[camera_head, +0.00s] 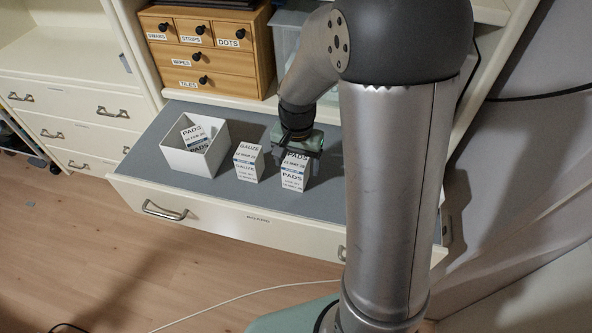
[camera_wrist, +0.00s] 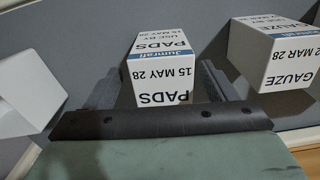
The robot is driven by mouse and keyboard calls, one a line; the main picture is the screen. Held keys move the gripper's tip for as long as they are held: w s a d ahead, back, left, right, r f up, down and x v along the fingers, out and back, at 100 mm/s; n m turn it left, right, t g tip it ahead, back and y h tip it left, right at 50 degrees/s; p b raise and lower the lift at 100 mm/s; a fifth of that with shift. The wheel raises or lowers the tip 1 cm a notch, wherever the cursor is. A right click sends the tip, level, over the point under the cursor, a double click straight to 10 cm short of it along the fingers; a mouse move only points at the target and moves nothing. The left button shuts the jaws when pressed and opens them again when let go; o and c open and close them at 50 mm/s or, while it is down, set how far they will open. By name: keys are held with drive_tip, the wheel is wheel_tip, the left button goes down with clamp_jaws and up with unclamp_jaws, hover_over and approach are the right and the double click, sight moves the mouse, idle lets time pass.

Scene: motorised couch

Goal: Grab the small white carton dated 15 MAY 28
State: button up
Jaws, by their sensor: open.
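In the wrist view the carton (camera_wrist: 160,72) reads 15 MAY 28. It sits between the two open fingers of my gripper (camera_wrist: 160,68), with a small gap visible at the right finger; contact on the left side is unclear. Part of the carton is hidden behind the gripper body.
A white GAUZE carton (camera_head: 248,163) stands close to the left; the wrist view shows it (camera_wrist: 278,55) at right, dated 12 MAR 28. A white open bin (camera_head: 176,158) holds another PADS carton (camera_head: 194,136). A wooden drawer box (camera_head: 215,60) stands behind. A plain white object (camera_wrist: 28,95) is at the wrist view's left.

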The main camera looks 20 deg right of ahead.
wheel_tip(320, 180, down, 4)
drive_tip(key=shift+a+r, duration=0.1)
drive_tip(key=shift+r, duration=0.05)
drive_tip(key=c, duration=1.1)
drive_tip(key=shift+o, duration=0.2)
drive_tip(key=shift+w+r, duration=0.1)
